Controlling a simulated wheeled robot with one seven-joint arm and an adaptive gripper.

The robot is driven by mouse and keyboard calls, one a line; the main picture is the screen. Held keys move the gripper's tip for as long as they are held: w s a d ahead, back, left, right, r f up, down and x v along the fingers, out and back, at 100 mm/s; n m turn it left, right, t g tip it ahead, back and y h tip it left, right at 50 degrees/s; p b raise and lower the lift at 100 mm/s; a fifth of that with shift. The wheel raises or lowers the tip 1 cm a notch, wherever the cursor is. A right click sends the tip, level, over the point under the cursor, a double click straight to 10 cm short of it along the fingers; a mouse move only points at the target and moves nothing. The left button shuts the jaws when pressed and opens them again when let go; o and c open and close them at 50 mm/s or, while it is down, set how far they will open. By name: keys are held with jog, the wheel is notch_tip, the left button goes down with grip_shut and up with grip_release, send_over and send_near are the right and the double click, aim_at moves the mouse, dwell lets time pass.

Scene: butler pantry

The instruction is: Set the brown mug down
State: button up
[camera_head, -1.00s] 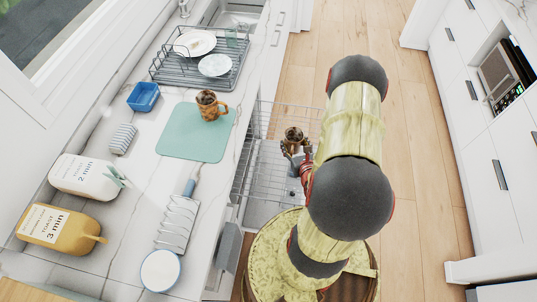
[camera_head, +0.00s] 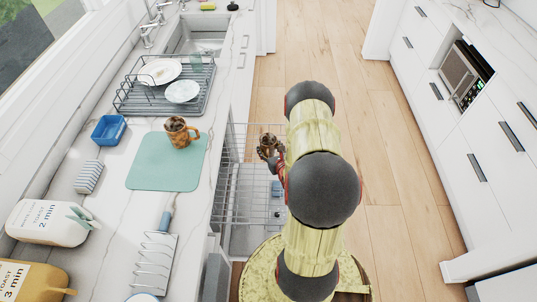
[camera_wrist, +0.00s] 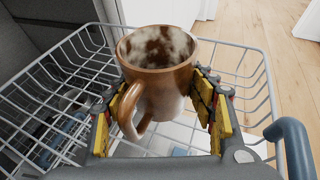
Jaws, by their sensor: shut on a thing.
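A brown mug (camera_wrist: 158,78) with stained, patchy brown and white insides is between the two yellow-padded fingers of my gripper (camera_wrist: 165,105), which is shut on it. The mug is upright, its handle toward the wrist camera's lower left. In the head view, the held mug (camera_head: 269,143) and my gripper (camera_head: 277,160) are over the far part of a pulled-out wire rack (camera_head: 250,205). Whether the mug's base touches the rack is hidden. A similar brown mug (camera_head: 181,132) stands upright on a green mat (camera_head: 160,172) on the counter.
The sink (camera_head: 198,35) is beyond. Open wooden floor (camera_head: 380,190) lies right of my arm.

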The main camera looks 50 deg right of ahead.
aim_at(271, 155)
jog(key=shift+w+d+f, duration=0.25)
jog(key=shift+f, duration=0.1)
jog(key=shift+w+d+f+b, duration=0.1)
jog(key=shift+f+b, duration=0.8)
jog(key=shift+f, duration=0.75)
jog(key=shift+f, duration=0.1)
jog(key=o, duration=1.4)
jog(key=shift+o, duration=0.2)
jog(key=shift+s+r, duration=0.25)
jog(key=shift+s, duration=0.05)
jog(key=p+v, duration=0.3)
jog(key=v, duration=0.8)
jog(key=shift+s+a, duration=0.15)
jog(key=shift+a, duration=0.2)
